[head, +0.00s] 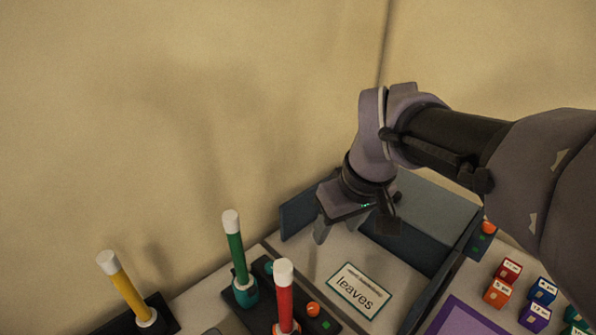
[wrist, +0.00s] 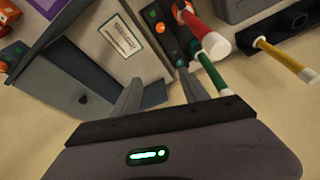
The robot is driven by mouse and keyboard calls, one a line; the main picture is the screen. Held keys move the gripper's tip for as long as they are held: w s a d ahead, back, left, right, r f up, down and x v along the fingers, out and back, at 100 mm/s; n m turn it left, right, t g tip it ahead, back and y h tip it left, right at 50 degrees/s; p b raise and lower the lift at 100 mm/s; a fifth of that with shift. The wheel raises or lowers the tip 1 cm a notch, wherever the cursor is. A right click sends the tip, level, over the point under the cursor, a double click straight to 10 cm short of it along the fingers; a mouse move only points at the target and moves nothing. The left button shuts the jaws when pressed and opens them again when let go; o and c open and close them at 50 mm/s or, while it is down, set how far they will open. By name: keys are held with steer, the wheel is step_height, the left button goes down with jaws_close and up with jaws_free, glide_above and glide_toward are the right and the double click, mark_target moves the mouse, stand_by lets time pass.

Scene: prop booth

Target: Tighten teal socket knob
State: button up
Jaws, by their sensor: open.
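In the head view a small teal knob (head: 269,268) sits at the far end of a dark block, just right of the teal socket (head: 245,292) that holds an upright green stick (head: 235,245). In the wrist view the teal knob (wrist: 181,62) is small, right of and beyond the fingertips. My gripper (head: 353,230) is open and empty. It hangs over the slate-blue-walled area to the right of the knob, apart from it. In the wrist view my gripper (wrist: 161,78) shows both fingers spread with nothing between them.
A red-stick socket (head: 287,328) and an orange knob (head: 313,310) share the dark block. A yellow stick (head: 126,287) stands at left. A "leaves" card (head: 358,291) lies below my gripper. Slate-blue walls (head: 308,208) flank it. Several coloured cubes (head: 509,270) lie at right.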

steer(key=w+a+f+n+g+p, duration=0.25)
steer(key=w+a+f+n, duration=0.25)
steer(key=w+a+n, duration=0.3)
steer(key=n+h+p, duration=0.2)
steer(key=n, duration=0.2)
glide_toward(270, 266)
steer(key=shift+n, duration=0.3)
step_height(270, 266, down, 9)
steer(key=b, duration=0.6)
steer(key=shift+w+d+r, duration=0.1)
steer(key=shift+d+r, duration=0.05)
jaws_close()
